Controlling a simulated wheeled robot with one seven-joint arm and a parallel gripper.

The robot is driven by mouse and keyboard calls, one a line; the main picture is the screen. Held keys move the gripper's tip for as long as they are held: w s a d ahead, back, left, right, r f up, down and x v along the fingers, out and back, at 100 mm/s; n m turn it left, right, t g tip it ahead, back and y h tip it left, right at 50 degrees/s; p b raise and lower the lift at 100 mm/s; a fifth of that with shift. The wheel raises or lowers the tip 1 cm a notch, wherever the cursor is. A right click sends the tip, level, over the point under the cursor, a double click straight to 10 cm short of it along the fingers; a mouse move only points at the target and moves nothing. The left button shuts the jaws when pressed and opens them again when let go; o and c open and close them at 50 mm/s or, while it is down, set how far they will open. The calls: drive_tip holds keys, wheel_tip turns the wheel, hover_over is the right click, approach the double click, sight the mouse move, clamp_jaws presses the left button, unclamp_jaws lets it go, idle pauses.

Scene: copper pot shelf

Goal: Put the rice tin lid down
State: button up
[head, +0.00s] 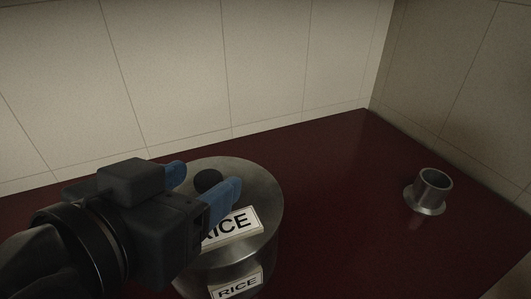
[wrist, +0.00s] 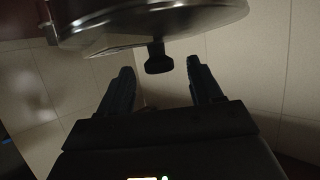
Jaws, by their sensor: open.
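The round metal rice tin lid (head: 258,190) has a dark knob (head: 208,180) and a RICE label. It appears to rest on the rice tin (head: 262,262), which carries its own RICE label low in the head view; the exact seating is hard to tell. My gripper (head: 203,184) is open, with its blue fingers on either side of the knob. In the wrist view the lid (wrist: 190,20) fills the top and the knob (wrist: 158,60) shows between and just beyond the fingertips (wrist: 162,72), with a gap on each side. My gripper hides part of the lid and tin.
A small flanged metal cup (head: 430,190) stands at the right on the dark red surface (head: 340,200). Tiled walls (head: 180,70) close off the back and right. The surface between the tin and the cup is clear.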

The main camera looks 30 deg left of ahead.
drive_tip(key=shift+w+f, duration=0.2)
drive_tip(key=shift+w, duration=0.15)
clamp_jaws()
idle(0.4)
drive_tip(key=shift+r, duration=0.2)
